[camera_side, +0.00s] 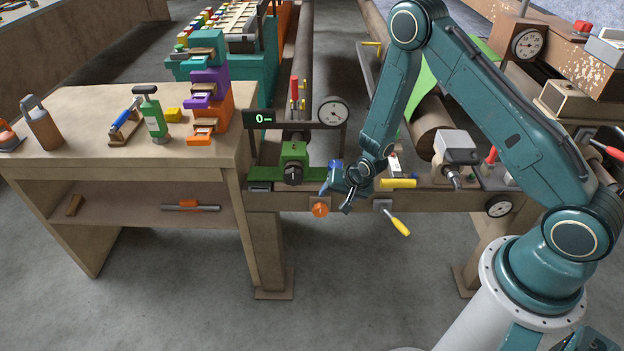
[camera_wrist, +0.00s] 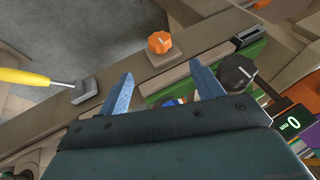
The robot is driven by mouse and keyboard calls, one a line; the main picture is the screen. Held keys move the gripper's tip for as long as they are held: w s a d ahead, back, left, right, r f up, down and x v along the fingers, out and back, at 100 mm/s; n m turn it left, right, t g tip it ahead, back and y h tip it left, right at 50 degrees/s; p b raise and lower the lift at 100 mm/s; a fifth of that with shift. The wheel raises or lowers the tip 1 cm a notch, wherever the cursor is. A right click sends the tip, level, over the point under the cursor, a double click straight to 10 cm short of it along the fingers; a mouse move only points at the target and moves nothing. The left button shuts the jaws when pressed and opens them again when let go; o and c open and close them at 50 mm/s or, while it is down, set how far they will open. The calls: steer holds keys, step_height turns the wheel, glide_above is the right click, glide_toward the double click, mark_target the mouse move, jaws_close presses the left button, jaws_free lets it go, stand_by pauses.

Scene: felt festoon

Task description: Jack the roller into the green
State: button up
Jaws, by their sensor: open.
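My gripper (camera_side: 336,199) is open and empty in front of the bench rail in the side view. In the wrist view its two blue fingers (camera_wrist: 161,68) are spread apart. An orange knob (camera_wrist: 159,42) with a white mark lies just beyond them, apart from both. The same knob (camera_side: 320,208) is on the rail front, just left of my gripper. A black knob (camera_side: 293,174) sits on a green block (camera_side: 294,150); it also shows right of the fingers (camera_wrist: 238,72). A brown roller (camera_side: 432,122) lies behind my arm, partly hidden. I cannot tell any green target.
A yellow-handled lever (camera_side: 400,226) hangs right of my gripper; a yellow bar (camera_side: 398,183) sits above it. A round dial (camera_side: 334,111) and a display (camera_side: 262,119) stand behind. A side table (camera_side: 100,100) with tools is left. The floor in front is clear.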

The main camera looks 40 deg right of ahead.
mark_target(322, 209)
steer(key=shift+f, duration=0.25)
steer(key=shift+x, duration=6.75)
steer(key=c, duration=1)
steer(key=shift+w, duration=0.1)
